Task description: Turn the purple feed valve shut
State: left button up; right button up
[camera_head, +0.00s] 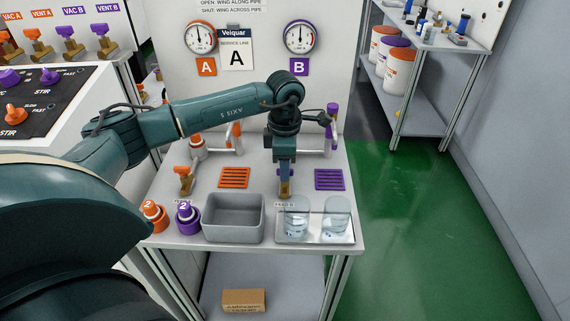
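My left arm reaches in from the left, and its gripper (286,174) points down over the front middle of the bench. A brass valve body (285,190) shows just below the gripper, behind a label that seems to read FEED B. The purple handle of this feed valve is hidden by the gripper, so I cannot see which way it is turned. I cannot tell whether the fingers are open, shut or touching the handle. A matching brass valve with an orange handle (183,171) stands to the left. My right gripper is not in view.
A grey bin (234,238) and a tray (318,238) with two clear beakers stand at the bench's front edge. Orange (154,217) and purple (187,218) capped bottles are left of the bin. Orange (234,177) and purple (329,180) slotted pads flank the gripper. Dials hang behind.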

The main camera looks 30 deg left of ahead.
pick_arm(q)
notch_tip(320, 180, up, 13)
jog(key=shift+b, duration=0.3)
dwell(0.7)
